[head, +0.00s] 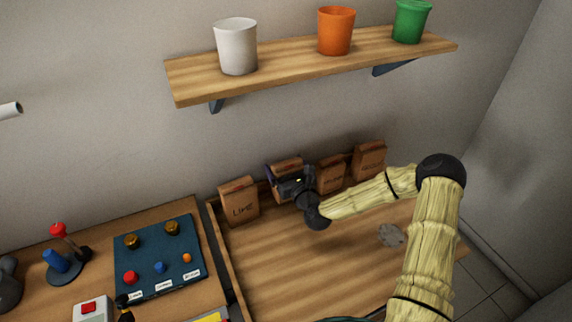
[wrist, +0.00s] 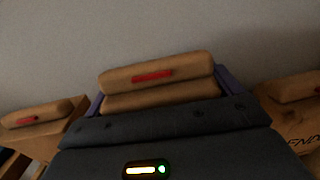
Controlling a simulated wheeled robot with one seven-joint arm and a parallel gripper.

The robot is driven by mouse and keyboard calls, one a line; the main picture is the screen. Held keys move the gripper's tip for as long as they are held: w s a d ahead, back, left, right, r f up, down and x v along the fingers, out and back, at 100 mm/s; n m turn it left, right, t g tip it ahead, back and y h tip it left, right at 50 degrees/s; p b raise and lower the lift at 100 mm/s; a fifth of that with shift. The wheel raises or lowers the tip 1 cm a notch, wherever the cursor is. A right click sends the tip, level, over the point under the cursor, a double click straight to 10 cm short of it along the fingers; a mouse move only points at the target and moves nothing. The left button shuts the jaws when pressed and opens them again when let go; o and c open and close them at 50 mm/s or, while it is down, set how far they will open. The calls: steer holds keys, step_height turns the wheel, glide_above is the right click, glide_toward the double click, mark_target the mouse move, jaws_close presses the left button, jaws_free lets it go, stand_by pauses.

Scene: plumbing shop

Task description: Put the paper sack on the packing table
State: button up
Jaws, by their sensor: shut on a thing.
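Brown paper sacks stand in a row along the back of a wooden worktop (head: 300,265). My gripper (head: 283,178) is shut on the second sack from the left (head: 289,165), with a purple finger on each side of it. In the wrist view the held sack (wrist: 155,75) shows a folded top with a red strip, between my gripper's fingers (wrist: 160,90). Its front is mostly hidden by my gripper. I cannot tell whether it still touches the worktop. No surface is marked as the packing table.
A sack marked LIME (head: 240,203) stands to the left; two sacks (head: 331,175) (head: 369,160) stand to the right. A shelf (head: 290,72) with white, orange and green pots hangs above. A blue control panel (head: 160,257) lies on the left bench. A grey patch (head: 391,235) marks the worktop.

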steer(key=shift+r, duration=0.1)
steer(key=shift+f, duration=1.85)
steer(key=shift+f, duration=0.15)
steer(key=o, duration=1.5)
steer(key=shift+f, duration=0.1)
